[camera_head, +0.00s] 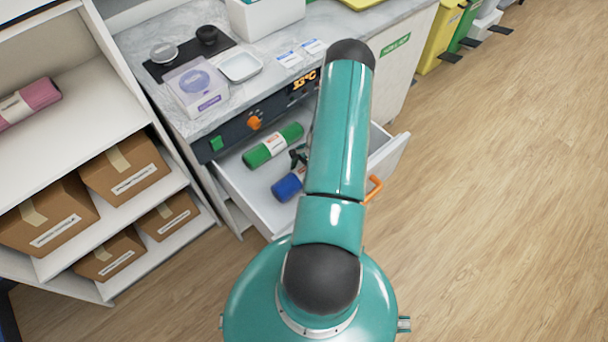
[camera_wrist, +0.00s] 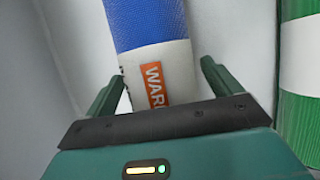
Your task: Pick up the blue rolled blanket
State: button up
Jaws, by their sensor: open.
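The blue rolled blanket (camera_head: 287,187) lies in an open white drawer (camera_head: 238,198), partly hidden behind my arm in the head view. It has a white band with an orange label. In the wrist view the blue blanket (camera_wrist: 146,22) runs up from my gripper (camera_wrist: 160,82), with its white band between the two dark green fingers. My gripper is open, one finger on each side of the roll. The left finger is close to the band, and a gap shows at the right finger. In the head view only a small dark part of my gripper (camera_head: 298,156) shows.
A green rolled blanket (camera_head: 272,145) lies in the same drawer, to the right in the wrist view (camera_wrist: 300,120). The drawer walls are close around. A marble counter (camera_head: 270,65) is above the drawer. Shelves with brown boxes (camera_head: 124,168) stand left; open floor (camera_head: 500,200) lies right.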

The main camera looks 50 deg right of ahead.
jog(key=c, duration=1.4)
jog(key=shift+r, duration=0.1)
